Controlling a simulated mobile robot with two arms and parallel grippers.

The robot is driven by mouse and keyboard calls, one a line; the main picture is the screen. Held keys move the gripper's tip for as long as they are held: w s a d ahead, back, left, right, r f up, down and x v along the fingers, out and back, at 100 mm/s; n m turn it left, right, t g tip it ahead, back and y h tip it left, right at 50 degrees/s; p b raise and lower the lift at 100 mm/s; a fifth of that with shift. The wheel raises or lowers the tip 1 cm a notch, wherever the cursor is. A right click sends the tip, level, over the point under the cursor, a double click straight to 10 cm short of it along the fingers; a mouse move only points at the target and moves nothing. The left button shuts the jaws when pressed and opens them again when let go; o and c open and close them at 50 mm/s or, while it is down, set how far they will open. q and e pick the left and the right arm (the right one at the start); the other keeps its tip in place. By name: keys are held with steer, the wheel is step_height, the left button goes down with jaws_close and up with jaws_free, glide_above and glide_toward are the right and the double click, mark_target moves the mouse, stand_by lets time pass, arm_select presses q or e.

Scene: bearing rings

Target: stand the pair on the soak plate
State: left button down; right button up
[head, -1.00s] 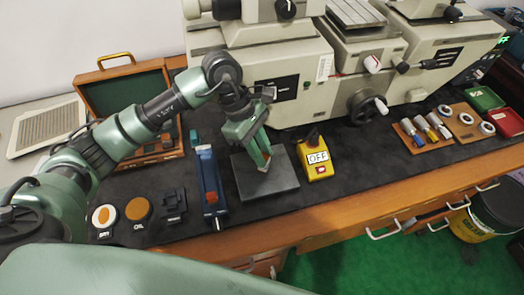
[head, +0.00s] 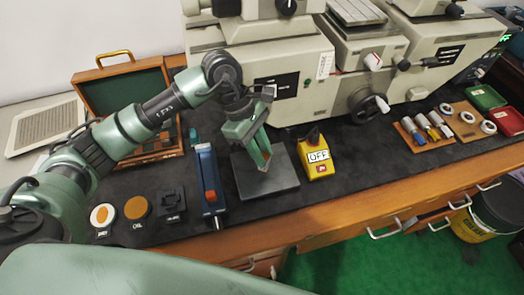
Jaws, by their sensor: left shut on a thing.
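The soak plate (head: 284,179) looks to be the dark grey square plate lying on the black mat in the middle of the bench. My left gripper (head: 264,164) points down over this plate, with its green fingers close together and their tips low over its middle. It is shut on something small. The held thing is mostly hidden by the fingers, so I cannot make out the pair or tell whether it touches the plate. My right gripper is not in view.
A blue tool (head: 208,185) lies left of the plate, and a yellow box marked OFF (head: 317,160) stands close on its right. The large machine (head: 285,80) stands behind. An open wooden case (head: 128,105) is at the left. Round pads (head: 137,208) lie front left.

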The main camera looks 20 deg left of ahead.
arm_select(q)
steer(key=shift+f, duration=0.1)
steer(key=c, duration=1.2)
jaws_free()
steer(key=shift+o, duration=0.2)
steer(key=shift+r+p, duration=1.9)
steer(key=shift+r, duration=2.35)
